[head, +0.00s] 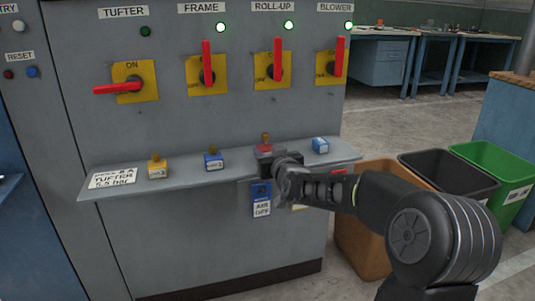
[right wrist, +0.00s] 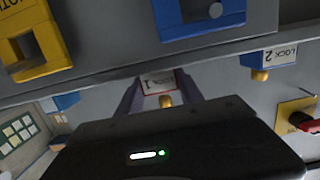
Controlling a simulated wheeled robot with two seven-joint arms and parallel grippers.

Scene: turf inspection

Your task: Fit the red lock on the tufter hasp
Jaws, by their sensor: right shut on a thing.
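The red lock (head: 264,149) is at the shelf (head: 105,180) of the grey cabinet. My right gripper (head: 277,160) is shut on it. In the right wrist view the red lock (right wrist: 158,82) sits between the two fingers, its white face marked 1. I cannot tell whether it still touches the shelf. The tufter switch (head: 134,83) is at the upper left, a yellow plate marked ON with its red handle turned sideways to the left. A separate hasp on it is too small to make out. My left gripper is not in view.
A yellow lock (head: 158,168), a blue lock (head: 213,160) and a blue block (head: 320,145) stand on the shelf. The frame (head: 207,75), roll-up (head: 272,72) and blower (head: 333,66) switches have upright handles and lit lamps. A blue tagged device (head: 261,195) hangs below the shelf. Bins stand right.

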